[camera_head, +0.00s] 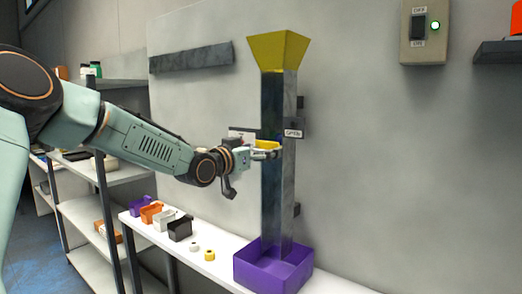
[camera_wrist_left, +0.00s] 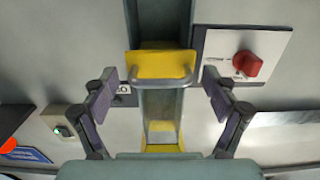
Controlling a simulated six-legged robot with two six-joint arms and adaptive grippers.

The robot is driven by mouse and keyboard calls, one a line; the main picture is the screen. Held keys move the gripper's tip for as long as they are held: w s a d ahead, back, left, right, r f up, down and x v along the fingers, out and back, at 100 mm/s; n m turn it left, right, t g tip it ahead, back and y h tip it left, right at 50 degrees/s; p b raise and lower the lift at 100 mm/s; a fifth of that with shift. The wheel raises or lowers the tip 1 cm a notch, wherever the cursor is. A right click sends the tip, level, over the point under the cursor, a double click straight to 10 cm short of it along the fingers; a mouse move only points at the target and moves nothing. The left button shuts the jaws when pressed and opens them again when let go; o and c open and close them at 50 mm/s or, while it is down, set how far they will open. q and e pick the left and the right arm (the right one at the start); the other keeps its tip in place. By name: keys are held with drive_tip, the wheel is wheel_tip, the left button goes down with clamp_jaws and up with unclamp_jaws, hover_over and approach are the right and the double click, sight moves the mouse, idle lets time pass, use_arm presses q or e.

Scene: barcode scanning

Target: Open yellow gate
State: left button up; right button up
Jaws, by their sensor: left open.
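The yellow gate (camera_head: 266,144) sits partway up a tall grey metal chute (camera_head: 279,200). In the left wrist view the gate (camera_wrist_left: 160,63) shows as a yellow plate with a grey bar handle (camera_wrist_left: 161,81) across its edge. My left gripper (camera_head: 268,153) is at the front of the chute beside the gate. Its two fingers (camera_wrist_left: 161,85) are open, one on each side of the handle, with a clear gap on both sides. They hold nothing. My right gripper is in neither view.
A yellow funnel (camera_head: 278,48) tops the chute, and a purple bin (camera_head: 272,268) stands at its foot. A red knob (camera_wrist_left: 247,64) on a white panel is beside the gate. Small coloured bins (camera_head: 180,228) line the white shelf. A switch box (camera_head: 420,32) hangs on the wall.

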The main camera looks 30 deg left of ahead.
use_arm(q)
drive_tip(key=shift+s+a, duration=0.1)
drive_tip(key=shift+a, duration=0.05)
drive_tip(key=c, duration=1.7)
drive_tip(key=shift+o, duration=0.2)
